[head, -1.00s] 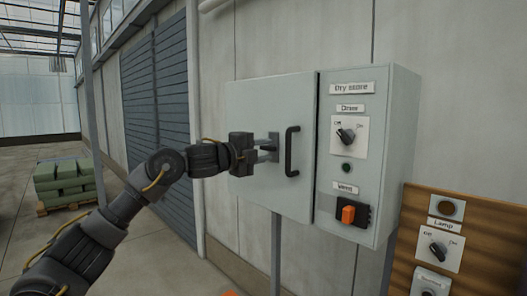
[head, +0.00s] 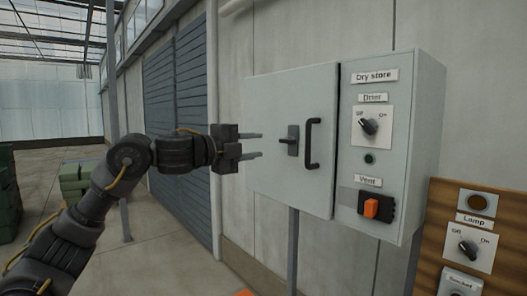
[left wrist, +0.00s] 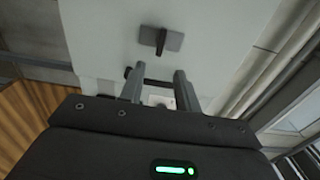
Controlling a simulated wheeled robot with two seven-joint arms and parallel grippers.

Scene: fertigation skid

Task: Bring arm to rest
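My left gripper (head: 252,146) is in front of the left part of the grey cabinet door (head: 268,110) in the head view. Its two fingers are apart with nothing between them. The dark latch (head: 291,140) and the black bar handle (head: 313,143) on the door are to the right of the fingertips, clear of them. In the left wrist view the two fingers (left wrist: 158,88) also stand apart, with the latch (left wrist: 160,41) on its plate beyond them. The door looks closed. My right gripper is in neither view.
The control panel has a Drier knob (head: 370,127) and an orange Vent switch (head: 371,208). A wooden board (head: 436,235) with a Lamp knob (head: 468,248) is at the lower right. Open floor lies between the sacks and the wall.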

